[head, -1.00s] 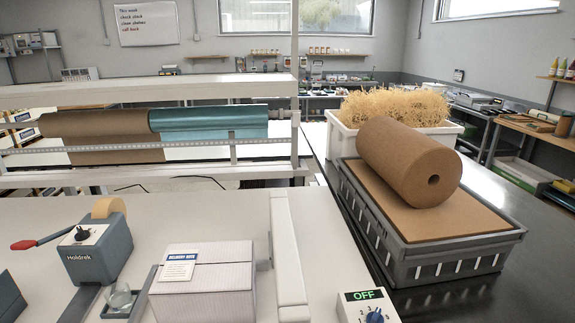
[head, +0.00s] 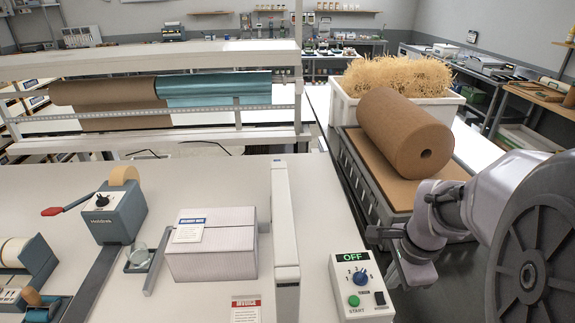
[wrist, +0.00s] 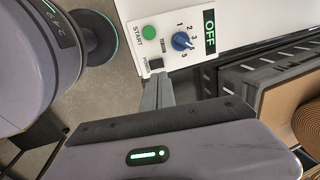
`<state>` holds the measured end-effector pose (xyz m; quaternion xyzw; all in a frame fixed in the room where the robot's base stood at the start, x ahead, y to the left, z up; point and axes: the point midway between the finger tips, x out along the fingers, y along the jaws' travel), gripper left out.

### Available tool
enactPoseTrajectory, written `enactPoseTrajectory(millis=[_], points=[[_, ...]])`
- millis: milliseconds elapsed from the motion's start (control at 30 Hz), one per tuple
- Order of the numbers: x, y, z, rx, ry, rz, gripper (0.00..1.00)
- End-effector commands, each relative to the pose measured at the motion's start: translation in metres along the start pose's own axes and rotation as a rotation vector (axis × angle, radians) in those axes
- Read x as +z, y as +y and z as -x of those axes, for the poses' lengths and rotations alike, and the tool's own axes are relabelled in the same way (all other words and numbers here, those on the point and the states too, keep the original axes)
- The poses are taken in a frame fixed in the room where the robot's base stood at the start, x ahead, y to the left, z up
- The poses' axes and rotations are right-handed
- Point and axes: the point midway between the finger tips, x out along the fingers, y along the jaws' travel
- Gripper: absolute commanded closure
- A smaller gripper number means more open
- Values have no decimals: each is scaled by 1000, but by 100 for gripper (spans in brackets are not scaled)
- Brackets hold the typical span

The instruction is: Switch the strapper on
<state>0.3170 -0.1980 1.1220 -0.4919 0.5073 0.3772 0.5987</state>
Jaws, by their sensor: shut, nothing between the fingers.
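The control box (head: 360,288) stands on the right end of the white table in the head view. It has an OFF display (head: 353,257), a blue knob (head: 361,277), a green START button (head: 354,300) and a black POWER switch (head: 380,297). In the wrist view the same box (wrist: 207,18) is at the top, with the display (wrist: 209,33), START button (wrist: 149,32) and POWER switch (wrist: 156,64). My gripper (wrist: 158,80) is shut and empty, its tips close to the POWER switch. I cannot tell whether they touch it.
A white upright bar (head: 285,215) stands left of the box. A parcel (head: 211,255) and a tape dispenser (head: 114,215) are further left. A grey crate (head: 352,172) bearing a brown paper roll (head: 404,133) is behind my arm. An invoice sheet (head: 246,309) lies near the front.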

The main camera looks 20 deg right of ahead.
Motion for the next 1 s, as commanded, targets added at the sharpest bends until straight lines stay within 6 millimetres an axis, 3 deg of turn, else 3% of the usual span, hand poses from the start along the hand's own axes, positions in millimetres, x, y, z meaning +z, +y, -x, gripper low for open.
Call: enactPoseTrajectory(millis=[100, 333, 800, 1000], points=[[1, 2, -30, 3, -2, 1, 100], [1, 0, -61, 1, -1, 2, 100], [1, -1, -65, 9, -1, 2, 100], [2, -8, -67, 185, -5, 7, 100]])
